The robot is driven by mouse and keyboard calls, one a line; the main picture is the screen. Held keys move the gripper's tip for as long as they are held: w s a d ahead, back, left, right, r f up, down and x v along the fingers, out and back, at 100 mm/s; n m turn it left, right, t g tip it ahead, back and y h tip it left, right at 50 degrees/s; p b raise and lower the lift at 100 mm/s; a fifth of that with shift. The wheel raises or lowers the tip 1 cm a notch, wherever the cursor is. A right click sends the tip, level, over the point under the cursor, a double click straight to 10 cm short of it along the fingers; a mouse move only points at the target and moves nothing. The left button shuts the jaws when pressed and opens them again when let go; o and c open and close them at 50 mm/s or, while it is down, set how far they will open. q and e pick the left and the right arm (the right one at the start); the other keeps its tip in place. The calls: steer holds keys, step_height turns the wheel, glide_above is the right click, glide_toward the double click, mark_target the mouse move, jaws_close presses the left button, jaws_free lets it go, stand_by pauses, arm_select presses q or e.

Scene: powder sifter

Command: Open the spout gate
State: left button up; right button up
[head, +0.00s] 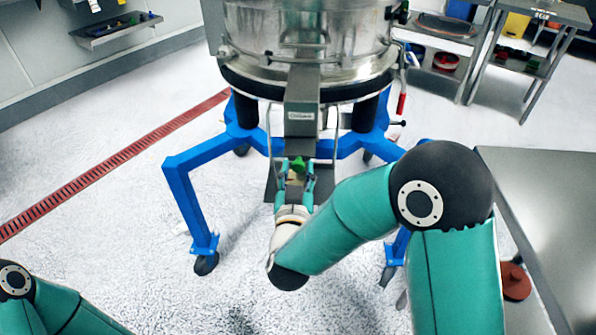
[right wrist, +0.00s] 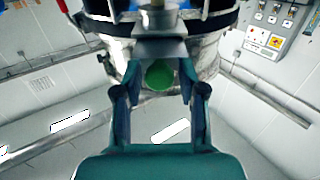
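The sifter's grey metal spout (head: 302,105) hangs at the front of the steel drum, in the middle of the head view. A green knob (head: 298,164) shows below it, taken here as the gate's handle. My right gripper (head: 296,178) is at the knob, one finger on each side. In the right wrist view the round green knob (right wrist: 159,75) sits between the spread fingers of my right gripper (right wrist: 158,82), with a gap on both sides. The gate plate itself is hard to make out. My left gripper is outside the view.
The blue wheeled frame (head: 185,200) stands around and under the spout, its legs on both sides of my right arm. A steel table (head: 550,215) is at the right. A shelf rack (head: 440,65) stands behind. The floor at the left is clear.

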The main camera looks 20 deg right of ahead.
steer(key=shift+o, duration=0.6)
steer(key=shift+s, duration=0.1)
steer(key=v, duration=1.1)
steer(key=shift+s, duration=0.4)
